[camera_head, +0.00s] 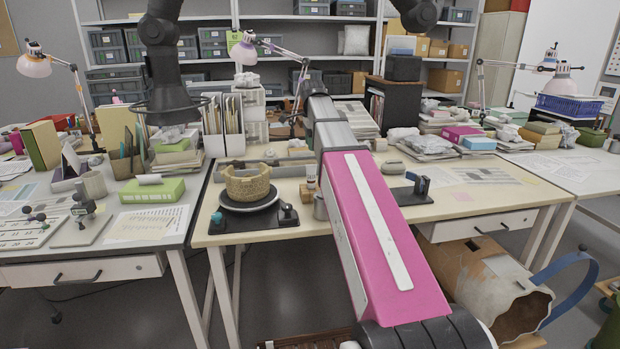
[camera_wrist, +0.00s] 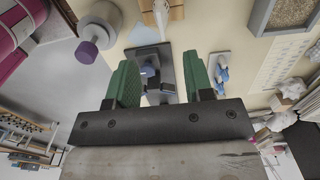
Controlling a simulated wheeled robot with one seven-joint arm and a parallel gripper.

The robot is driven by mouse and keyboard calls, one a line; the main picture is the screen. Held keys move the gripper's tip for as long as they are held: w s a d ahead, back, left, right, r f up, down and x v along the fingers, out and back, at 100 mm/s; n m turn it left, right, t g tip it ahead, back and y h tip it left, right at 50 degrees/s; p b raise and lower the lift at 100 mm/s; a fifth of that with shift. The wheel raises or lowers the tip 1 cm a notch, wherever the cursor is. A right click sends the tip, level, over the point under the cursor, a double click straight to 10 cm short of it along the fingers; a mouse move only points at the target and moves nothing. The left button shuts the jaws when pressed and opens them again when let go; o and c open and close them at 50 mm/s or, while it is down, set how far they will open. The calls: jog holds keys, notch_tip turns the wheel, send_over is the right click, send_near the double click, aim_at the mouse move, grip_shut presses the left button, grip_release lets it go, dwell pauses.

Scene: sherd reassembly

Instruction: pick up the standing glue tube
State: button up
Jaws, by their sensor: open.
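A small, pale upright thing, which looks like the glue tube (camera_head: 311,172), stands by a small wooden block (camera_head: 306,191) on the middle table, right of the clay pot. In the wrist view a pale tapered tube (camera_wrist: 160,8) shows at the top edge against the wooden block (camera_wrist: 177,10), partly cut off. My gripper (camera_wrist: 160,78) is open, with green fingers apart and nothing held. The tube lies beyond the fingertips, apart from them. In the head view my arm hides the gripper.
A pot (camera_head: 247,183) sits on a dark turntable. A grey tin (camera_head: 320,207) stands near the tube and shows in the wrist view (camera_wrist: 90,45). A dark stand with a blue part (camera_head: 412,193) is right of my arm.

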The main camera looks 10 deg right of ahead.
aim_at(311, 169)
jog(key=shift+w+a+f, duration=0.1)
jog(key=shift+a+f, duration=0.05)
jog(key=shift+f, duration=5)
jog(key=c, duration=0.8)
